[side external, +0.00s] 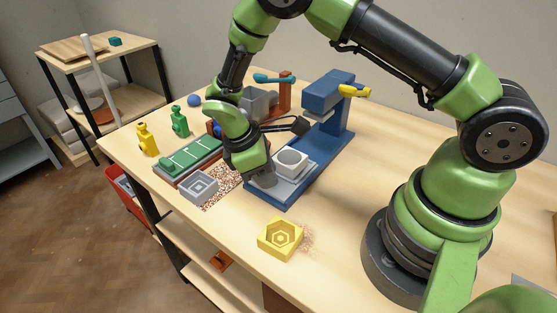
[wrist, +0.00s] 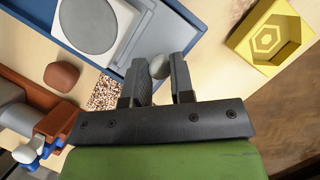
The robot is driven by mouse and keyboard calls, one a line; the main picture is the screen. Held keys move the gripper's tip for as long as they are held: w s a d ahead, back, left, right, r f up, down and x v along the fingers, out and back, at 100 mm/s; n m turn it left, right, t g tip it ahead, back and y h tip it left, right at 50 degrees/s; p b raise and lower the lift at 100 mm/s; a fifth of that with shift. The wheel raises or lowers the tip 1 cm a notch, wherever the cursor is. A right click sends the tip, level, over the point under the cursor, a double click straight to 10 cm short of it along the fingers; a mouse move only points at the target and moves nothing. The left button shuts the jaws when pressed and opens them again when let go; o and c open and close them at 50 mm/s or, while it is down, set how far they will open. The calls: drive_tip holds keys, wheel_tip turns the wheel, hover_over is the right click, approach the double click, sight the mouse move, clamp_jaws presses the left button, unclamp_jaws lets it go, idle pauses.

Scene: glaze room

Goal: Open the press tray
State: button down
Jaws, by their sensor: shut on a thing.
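The blue press (side external: 331,95) stands on the table with a long blue base (side external: 288,196). Its pale grey press tray (side external: 301,176) lies on that base, in front of the press head, and carries a whitish block with a round top (side external: 290,158). In the wrist view the tray (wrist: 134,40) shows at the top left with a grey disc on it. My gripper (wrist: 160,78) is shut on a small rounded grey knob (wrist: 159,66) at the tray's near end. In the side view my gripper (side external: 263,179) hides the knob and part of the tray's end.
A yellow mould (side external: 281,238) sits near the table's front edge. A grey mould (side external: 199,187), a green board (side external: 190,157) and speckled crumbs (side external: 222,184) lie left of the press. Green (side external: 180,122) and yellow (side external: 147,140) bottle-shaped pieces stand farther left. Table around the yellow mould is mostly clear.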

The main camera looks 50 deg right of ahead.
drive_tip(key=c, duration=1)
unclamp_jaws()
drive_tip(key=shift+v, duration=5)
